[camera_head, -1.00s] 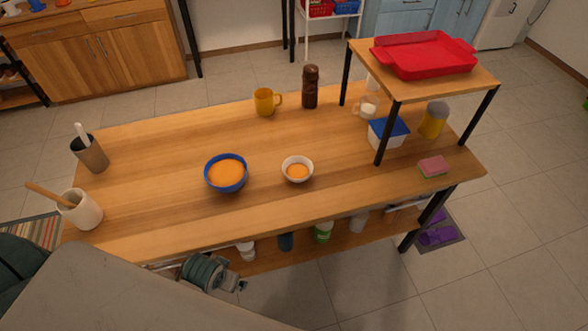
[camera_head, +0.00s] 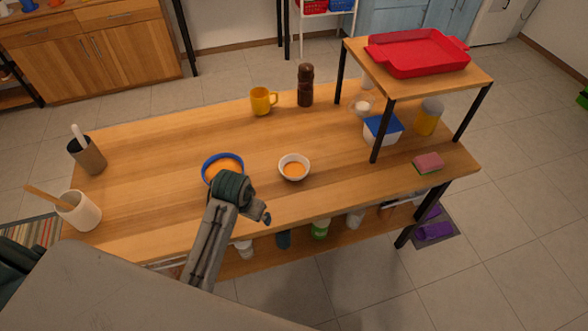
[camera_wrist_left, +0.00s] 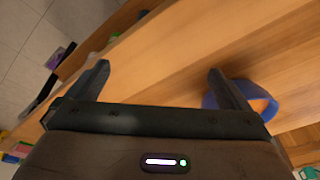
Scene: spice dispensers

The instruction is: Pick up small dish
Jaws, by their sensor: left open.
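The blue bowl's rim (camera_wrist_left: 262,100) shows there beside the right finger. My right gripper is not in view.
A yellow mug (camera_head: 262,101) and a brown grinder (camera_head: 305,86) stand behind the dish. A raised shelf (camera_head: 368,67) bearing a red tray (camera_head: 418,51) is at the right. Utensil holders (camera_head: 78,211) stand at the left end. The table around the dish is mostly clear.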

